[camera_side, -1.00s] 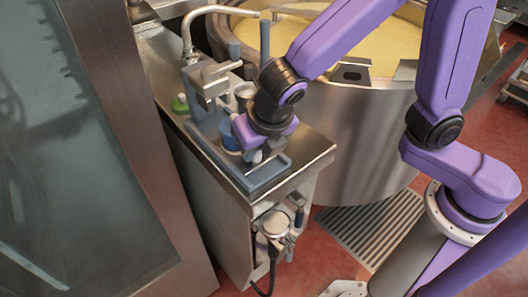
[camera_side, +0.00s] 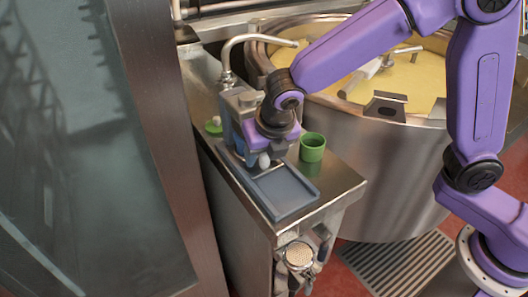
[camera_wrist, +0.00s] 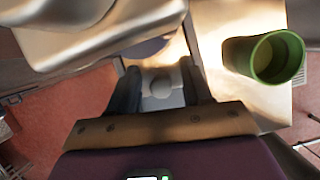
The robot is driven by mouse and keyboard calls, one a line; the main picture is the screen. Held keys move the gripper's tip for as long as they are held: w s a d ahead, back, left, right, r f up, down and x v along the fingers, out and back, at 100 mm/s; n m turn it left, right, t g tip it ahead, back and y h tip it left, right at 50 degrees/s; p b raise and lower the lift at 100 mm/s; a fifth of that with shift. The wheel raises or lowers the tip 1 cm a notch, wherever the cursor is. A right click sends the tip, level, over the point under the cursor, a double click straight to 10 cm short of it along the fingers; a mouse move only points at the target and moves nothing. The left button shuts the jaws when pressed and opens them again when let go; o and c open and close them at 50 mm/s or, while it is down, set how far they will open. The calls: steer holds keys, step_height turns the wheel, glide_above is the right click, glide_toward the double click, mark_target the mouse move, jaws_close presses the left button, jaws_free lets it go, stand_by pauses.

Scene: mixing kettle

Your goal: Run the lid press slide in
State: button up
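The lid press is a grey-blue stand on the steel counter. Its flat base with a shallow track (camera_side: 285,192) stretches towards the camera, and the front part of the track is bare. A pale round knob (camera_side: 264,160) shows just below my gripper (camera_side: 258,152), close to the press column. In the wrist view the knob (camera_wrist: 161,88) lies between the two dark fingers of my gripper (camera_wrist: 160,75), with a visible gap on both sides. The fingers are apart. My gripper and wrist hide most of the slide and whatever is on it.
A green cup (camera_side: 312,147) stands on the counter right of the press; it also shows in the wrist view (camera_wrist: 265,57). A small green item with a pale top (camera_side: 214,126) lies left of the press. A large steel kettle (camera_side: 375,160) stands behind, to the right.

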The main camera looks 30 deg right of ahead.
steer(key=d+v, duration=0.1)
steer(key=v, duration=1.6)
steer(key=shift+a+r, duration=0.25)
steer(key=shift+a, duration=0.25)
steer(key=s+d+f+m+g, duration=0.2)
steer(key=s+d+f+m, duration=0.5)
steer(key=s+d+m, duration=0.2)
steer(key=s+d+f+m+g+y, duration=0.1)
steer(key=s+d+f+m+g, duration=0.1)
steer(key=s+d+f+m, duration=0.5)
steer(key=s+d+m, duration=0.2)
steer(key=d+m, duration=0.3)
steer(key=d, duration=0.1)
steer(key=shift+s+f+m, duration=0.25)
steer(key=shift+s+m, duration=0.05)
steer(key=shift+s, duration=0.05)
